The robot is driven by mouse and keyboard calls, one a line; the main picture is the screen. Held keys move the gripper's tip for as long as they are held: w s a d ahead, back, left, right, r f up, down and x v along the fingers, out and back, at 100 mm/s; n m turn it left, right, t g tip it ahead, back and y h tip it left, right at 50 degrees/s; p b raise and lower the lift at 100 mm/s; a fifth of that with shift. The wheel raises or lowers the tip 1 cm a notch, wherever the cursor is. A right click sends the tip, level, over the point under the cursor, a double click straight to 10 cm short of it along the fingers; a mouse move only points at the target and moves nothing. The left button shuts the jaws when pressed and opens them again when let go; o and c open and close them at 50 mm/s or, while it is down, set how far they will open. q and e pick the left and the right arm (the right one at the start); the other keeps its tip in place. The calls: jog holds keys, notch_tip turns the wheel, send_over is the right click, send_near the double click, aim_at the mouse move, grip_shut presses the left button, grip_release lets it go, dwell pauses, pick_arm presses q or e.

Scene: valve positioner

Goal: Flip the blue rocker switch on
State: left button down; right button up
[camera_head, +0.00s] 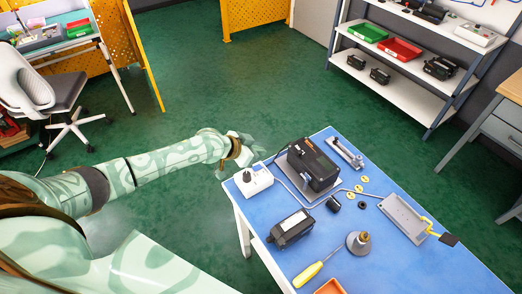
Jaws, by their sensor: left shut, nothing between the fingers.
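My left gripper (250,158) is shut and empty. It is at the back left corner of the blue-topped table, just behind a small white box (254,183) with a dark knob or plug on top. I cannot tell from this view whether it touches the box. I cannot make out a blue rocker switch; it may be hidden or too small to see. My right gripper is not in view.
On the blue table (345,262) stand a black positioner unit (314,167), a smaller black unit (291,228), a metal cone-shaped part (359,243), a yellow screwdriver (308,273) and a grey tray (404,218). A thin tube runs between them. Green floor lies open behind the table.

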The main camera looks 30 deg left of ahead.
pick_arm(q)
jog(key=r+p+v, duration=0.1)
jog(key=v, duration=0.6)
jog(key=shift+w+d+r+p, duration=0.2)
jog(key=shift+w+d+p, duration=0.1)
jog(key=shift+d+p, duration=0.05)
